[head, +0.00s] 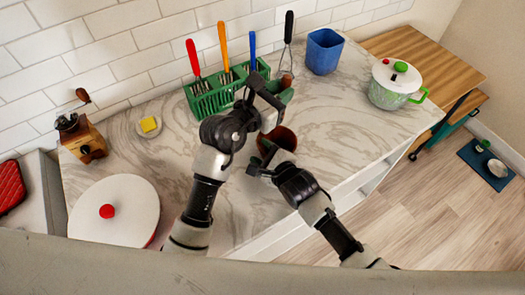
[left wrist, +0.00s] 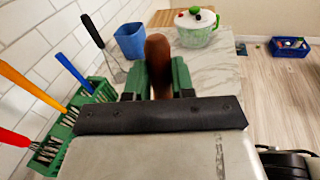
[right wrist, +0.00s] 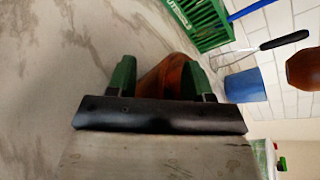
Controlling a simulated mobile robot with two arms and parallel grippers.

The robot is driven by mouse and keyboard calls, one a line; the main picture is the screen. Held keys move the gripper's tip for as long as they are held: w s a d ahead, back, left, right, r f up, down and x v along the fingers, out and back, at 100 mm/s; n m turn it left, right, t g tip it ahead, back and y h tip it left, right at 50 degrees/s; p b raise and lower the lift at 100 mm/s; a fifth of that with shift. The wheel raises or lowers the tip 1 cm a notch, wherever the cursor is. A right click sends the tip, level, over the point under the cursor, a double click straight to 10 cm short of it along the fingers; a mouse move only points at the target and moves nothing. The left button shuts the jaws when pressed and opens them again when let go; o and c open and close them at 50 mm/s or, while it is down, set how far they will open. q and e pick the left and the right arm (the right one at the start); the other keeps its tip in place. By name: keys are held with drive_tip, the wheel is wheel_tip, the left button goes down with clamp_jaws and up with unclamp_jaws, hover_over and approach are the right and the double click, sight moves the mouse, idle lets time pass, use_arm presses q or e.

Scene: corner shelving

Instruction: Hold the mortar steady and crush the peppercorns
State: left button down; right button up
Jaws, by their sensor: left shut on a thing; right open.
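The brown wooden mortar (head: 284,137) stands on the marble counter, partly hidden by my arms. The brown pestle (head: 287,79) is upright in my left gripper (head: 280,92), which is shut on it, held above and behind the mortar in the head view. The pestle (left wrist: 158,58) also shows between the green fingers in the left wrist view. My right gripper (head: 263,158) is open, low at the near side of the mortar. In the right wrist view the mortar (right wrist: 168,73) shows between its green fingertips; contact cannot be told. The inside of the mortar and any peppercorns are hidden.
A green rack (head: 212,98) of utensils stands behind, with a blue cup (head: 323,52) to its right. A white-and-green pot (head: 396,86) is at the right. Counter right of the mortar is clear.

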drive_tip(key=shift+w+a, duration=0.1)
drive_tip(key=shift+a, duration=0.05)
drive_tip(key=c, duration=0.9)
clamp_jaws()
drive_tip(key=shift+f, duration=0.1)
drive_tip(key=o, duration=0.7)
unclamp_jaws()
drive_tip(key=shift+c, duration=0.2)
